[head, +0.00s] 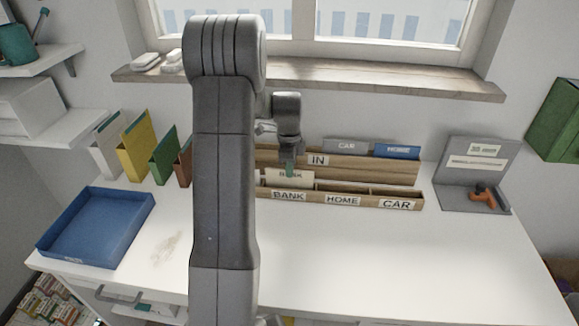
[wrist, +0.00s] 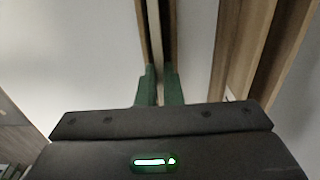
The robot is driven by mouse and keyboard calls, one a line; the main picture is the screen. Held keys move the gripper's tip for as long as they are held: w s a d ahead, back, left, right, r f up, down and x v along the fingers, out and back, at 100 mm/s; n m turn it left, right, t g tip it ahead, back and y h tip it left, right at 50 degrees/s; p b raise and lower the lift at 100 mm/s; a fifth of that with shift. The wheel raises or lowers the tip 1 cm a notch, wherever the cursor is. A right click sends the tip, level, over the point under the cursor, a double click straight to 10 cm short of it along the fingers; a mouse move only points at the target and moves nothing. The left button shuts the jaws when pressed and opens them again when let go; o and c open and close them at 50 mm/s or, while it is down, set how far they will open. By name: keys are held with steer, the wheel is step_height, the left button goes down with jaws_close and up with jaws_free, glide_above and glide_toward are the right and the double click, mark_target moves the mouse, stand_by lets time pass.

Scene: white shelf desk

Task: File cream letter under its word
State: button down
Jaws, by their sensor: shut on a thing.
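The cream letter (head: 274,177), marked BANK, stands upright at the BANK compartment of the front wooden sorter (head: 340,187). Its lower part is hidden behind the sorter's front wall. My gripper (head: 290,169) is shut on its top edge from above. In the wrist view, the green fingertips of my gripper (wrist: 158,88) pinch the letter's thin pale edge (wrist: 157,40), with a narrow brown wall on each side of it. The sorter's front carries the labels BANK (head: 289,196), HOME (head: 342,200) and CAR (head: 397,205). Whether the letter touches the compartment floor is hidden.
Behind stands the wooden IN rack (head: 385,168) with a grey CAR letter (head: 346,146) and a blue HOME letter (head: 397,151). A blue tray (head: 95,250) and upright folders (head: 138,150) are at left. A grey stand (head: 475,175) is at right. The front desk is clear.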

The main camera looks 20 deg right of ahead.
steer(key=shift+f, duration=0.35)
steer(key=c, duration=1.5)
jaws_free()
steer(key=shift+r, duration=0.1)
step_height(320, 180, up, 14)
steer(key=shift+f+b, duration=0.2)
steer(key=shift+b, duration=0.1)
steer(key=shift+a, duration=0.1)
